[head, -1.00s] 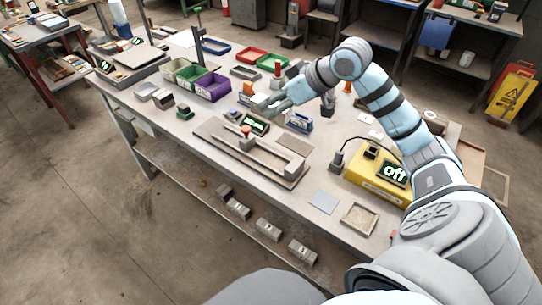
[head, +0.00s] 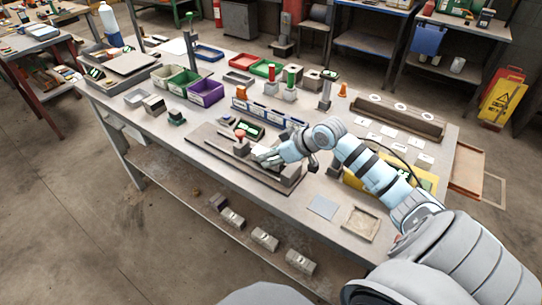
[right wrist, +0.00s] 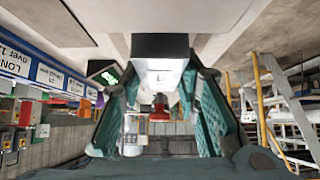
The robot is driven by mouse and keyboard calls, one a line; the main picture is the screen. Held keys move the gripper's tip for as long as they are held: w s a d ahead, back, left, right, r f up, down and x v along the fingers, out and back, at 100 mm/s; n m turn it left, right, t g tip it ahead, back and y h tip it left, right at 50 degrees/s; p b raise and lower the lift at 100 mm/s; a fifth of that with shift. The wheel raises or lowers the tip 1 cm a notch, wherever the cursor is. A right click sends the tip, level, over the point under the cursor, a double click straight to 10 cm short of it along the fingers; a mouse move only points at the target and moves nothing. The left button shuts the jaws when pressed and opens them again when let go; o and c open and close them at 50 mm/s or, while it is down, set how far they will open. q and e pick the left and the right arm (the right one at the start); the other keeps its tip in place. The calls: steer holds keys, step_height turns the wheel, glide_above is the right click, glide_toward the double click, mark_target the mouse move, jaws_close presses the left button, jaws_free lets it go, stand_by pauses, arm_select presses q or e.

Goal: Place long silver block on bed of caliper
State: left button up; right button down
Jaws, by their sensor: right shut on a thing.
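The caliper (head: 222,152) is a long flat brown-grey fixture on the workbench, with a red knob (head: 240,134) on one grey block and another grey block (head: 288,177) at its right end. A small green-lit display (head: 249,128) stands behind it. My right gripper (head: 263,157) is over the caliper bed, between those blocks. In the right wrist view its teal fingers are shut on a silver block (right wrist: 160,75). Only the block's near end shows clearly, so its length is hard to tell. I cannot tell whether it touches the bed. My left gripper is out of view.
A row of blue-labelled bins (head: 268,115) stands behind the caliper. Green and purple bins (head: 206,92) are at the left. A yellow device (head: 424,183) is partly behind my right arm. A grey plate (head: 323,207) and shallow tray (head: 360,224) lie at the front right. Several silver blocks (head: 265,239) lie below.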

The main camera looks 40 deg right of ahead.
steer(key=shift+f, duration=0.45)
steer(key=c, duration=1.2)
jaws_free()
steer(key=shift+r, duration=0.1)
steer(key=shift+r, duration=0.35)
steer(key=p+v, duration=0.3)
steer(key=v, duration=0.5)
steer(key=shift+w+d+r, duration=0.1)
steer(key=shift+d+r, duration=0.05)
steer(key=p+v, duration=0.4)
steer(key=p, duration=0.1)
steer(key=shift+a+p, duration=0.25)
steer(key=shift+p, duration=0.05)
